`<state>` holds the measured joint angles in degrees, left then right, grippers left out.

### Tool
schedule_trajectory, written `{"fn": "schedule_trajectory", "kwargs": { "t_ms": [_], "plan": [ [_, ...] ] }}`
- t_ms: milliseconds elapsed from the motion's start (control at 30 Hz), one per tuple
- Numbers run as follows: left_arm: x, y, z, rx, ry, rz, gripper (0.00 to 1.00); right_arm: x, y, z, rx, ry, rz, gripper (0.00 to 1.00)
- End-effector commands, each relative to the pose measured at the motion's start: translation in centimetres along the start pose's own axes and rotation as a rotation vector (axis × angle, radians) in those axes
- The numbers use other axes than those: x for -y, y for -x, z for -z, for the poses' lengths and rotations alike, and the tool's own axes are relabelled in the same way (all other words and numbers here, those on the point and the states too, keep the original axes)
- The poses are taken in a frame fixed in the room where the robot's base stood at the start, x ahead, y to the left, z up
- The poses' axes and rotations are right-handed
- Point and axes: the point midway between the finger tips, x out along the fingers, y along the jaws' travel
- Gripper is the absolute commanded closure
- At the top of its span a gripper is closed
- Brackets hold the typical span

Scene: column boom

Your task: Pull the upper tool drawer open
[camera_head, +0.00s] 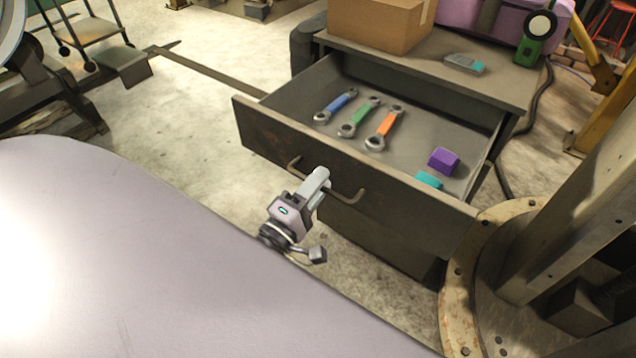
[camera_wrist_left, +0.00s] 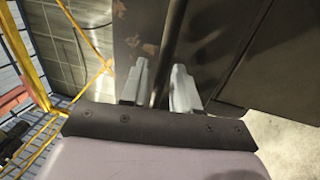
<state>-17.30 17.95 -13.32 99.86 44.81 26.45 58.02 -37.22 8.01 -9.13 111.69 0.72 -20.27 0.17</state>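The upper tool drawer (camera_head: 270,137) stands well out of the dark cabinet, its inside in plain view. Its bar handle (camera_head: 348,196) is on the front panel. My left gripper (camera_head: 318,181) is at the middle of this handle. In the left wrist view, the two fingers (camera_wrist_left: 160,85) lie on either side of the dark handle bar (camera_wrist_left: 169,50), close against it; exact contact is hard to see. My right gripper is in neither view.
The drawer holds blue (camera_head: 337,104), green (camera_head: 360,116) and orange (camera_head: 385,127) wrenches, a purple block (camera_head: 443,160) and a teal block (camera_head: 429,180). A cardboard box (camera_head: 378,24) stands on the cabinet top (camera_head: 420,66). A round metal flange (camera_head: 460,290) is close by the drawer's right corner.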

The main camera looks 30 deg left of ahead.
Motion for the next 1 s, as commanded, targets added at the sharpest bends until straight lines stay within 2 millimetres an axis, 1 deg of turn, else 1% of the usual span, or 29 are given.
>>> {"fn": "schedule_trajectory", "kwargs": {
  "t_ms": [267,367,700,833,1000],
  "plan": [
    [0.1,0.2,0.0,0.0,0.0,0.001,0.7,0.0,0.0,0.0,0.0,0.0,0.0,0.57],
    [0.2,1.1,0.0,0.0,0.0,0.003,0.7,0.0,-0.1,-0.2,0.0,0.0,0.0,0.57],
    [0.2,5.8,0.0,0.001,-0.001,0.002,0.7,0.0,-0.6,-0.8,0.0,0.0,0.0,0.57],
    [0.1,6.8,0.0,0.001,-0.001,0.002,0.7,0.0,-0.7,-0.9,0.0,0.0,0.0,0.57],
    [0.0,7.2,0.0,0.0,-0.001,-0.001,0.7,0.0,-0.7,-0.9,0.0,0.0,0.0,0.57]
  ]
}}
